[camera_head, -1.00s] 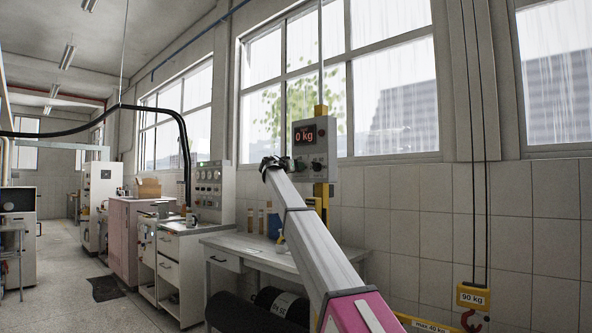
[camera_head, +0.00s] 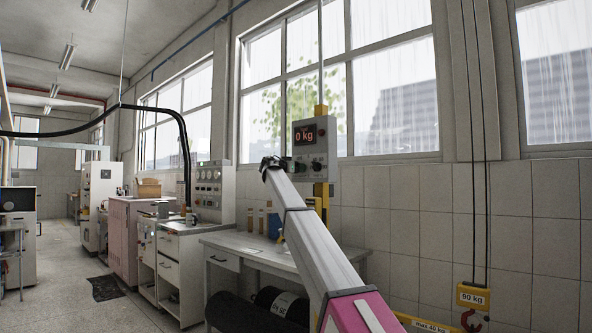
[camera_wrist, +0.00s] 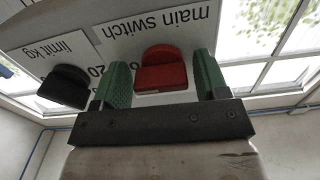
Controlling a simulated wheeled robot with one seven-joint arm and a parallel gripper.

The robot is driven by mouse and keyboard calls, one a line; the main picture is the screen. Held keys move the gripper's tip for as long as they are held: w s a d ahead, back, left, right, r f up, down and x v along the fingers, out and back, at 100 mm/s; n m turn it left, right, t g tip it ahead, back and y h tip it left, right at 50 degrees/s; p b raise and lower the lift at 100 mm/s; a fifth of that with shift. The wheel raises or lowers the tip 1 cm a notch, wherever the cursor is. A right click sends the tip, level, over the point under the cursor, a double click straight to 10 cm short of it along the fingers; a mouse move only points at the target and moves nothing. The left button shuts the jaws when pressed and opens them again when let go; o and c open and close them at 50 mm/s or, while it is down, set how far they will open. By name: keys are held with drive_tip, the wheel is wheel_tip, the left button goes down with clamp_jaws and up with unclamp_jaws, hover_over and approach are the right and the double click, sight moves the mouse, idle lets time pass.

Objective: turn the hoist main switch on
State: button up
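The hoist control box (camera_head: 324,170) is a grey panel on a yellow post by the window, its display reading 0 kg. In the wrist view, its face appears upside down, and the red main switch knob (camera_wrist: 162,72) sits beside the printed words "main switch". My gripper (camera_wrist: 161,84) is open, one green finger on each side of the red knob with very narrow gaps in view; contact cannot be told. In the head view my gripper (camera_head: 274,164) is at the box's left lower edge, and my arm hides part of the post.
A black "limit kg" knob (camera_wrist: 63,87) is left of the red one in the wrist view. A white table (camera_head: 262,256) stands below the box. A yellow hoist block (camera_head: 473,297) marked 90 kg hangs at right. Open floor (camera_head: 52,262) lies at left.

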drive_tip(key=shift+o, duration=0.2)
drive_tip(key=v, duration=1)
drive_tip(key=shift+s+a, duration=0.25)
drive_tip(key=shift+s, duration=0.05)
